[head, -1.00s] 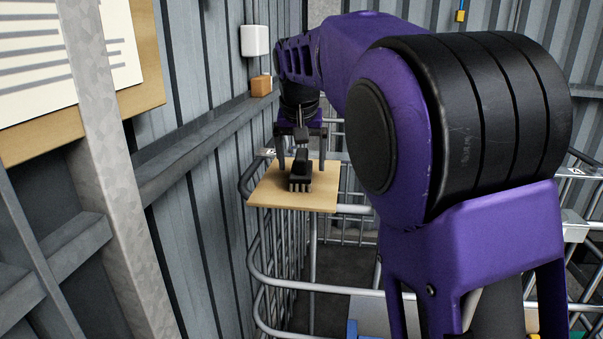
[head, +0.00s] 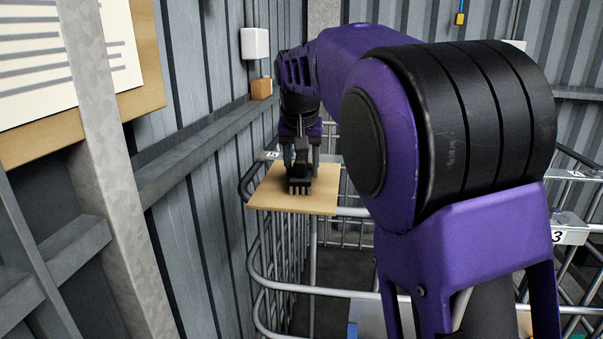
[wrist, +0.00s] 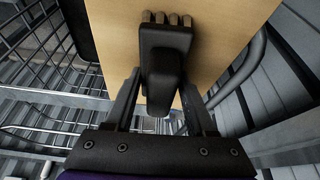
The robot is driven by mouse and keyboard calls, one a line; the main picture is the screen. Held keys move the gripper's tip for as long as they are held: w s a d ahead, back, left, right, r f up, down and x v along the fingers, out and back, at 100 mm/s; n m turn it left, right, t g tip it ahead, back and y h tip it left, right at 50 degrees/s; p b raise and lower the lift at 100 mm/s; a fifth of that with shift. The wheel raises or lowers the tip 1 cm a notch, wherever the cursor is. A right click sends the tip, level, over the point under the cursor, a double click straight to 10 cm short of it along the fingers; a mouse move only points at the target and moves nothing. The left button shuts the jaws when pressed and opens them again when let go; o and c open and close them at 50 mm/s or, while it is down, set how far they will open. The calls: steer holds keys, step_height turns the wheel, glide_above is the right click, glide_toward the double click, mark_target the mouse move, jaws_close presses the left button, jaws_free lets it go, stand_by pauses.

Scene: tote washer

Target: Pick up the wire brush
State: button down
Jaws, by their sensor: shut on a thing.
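The wire brush (head: 300,181) has a black body and a row of short tan bristle tufts along one end. It sits at the wooden board (head: 265,196), bristles toward the head camera; I cannot tell whether it still touches the board. In the wrist view the brush (wrist: 164,52) lies between the two fingers, its black handle running back toward the palm. My gripper (head: 302,160) points down over the board and is shut on the brush; it also shows in the wrist view (wrist: 160,100). The fingertips are partly hidden by the brush.
The board rests on a metal wire cage (head: 262,262). A corrugated wall (head: 190,200) with a horizontal rail stands close on the left. A small tan block (head: 261,88) sits on the rail below a white box (head: 255,43). A numbered tag (head: 568,236) is at right.

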step_height(320, 180, up, 10)
steer(key=shift+r+p, duration=0.1)
steer(key=shift+p, duration=0.75)
steer(key=c, duration=0.9)
jaws_free()
jaws_close()
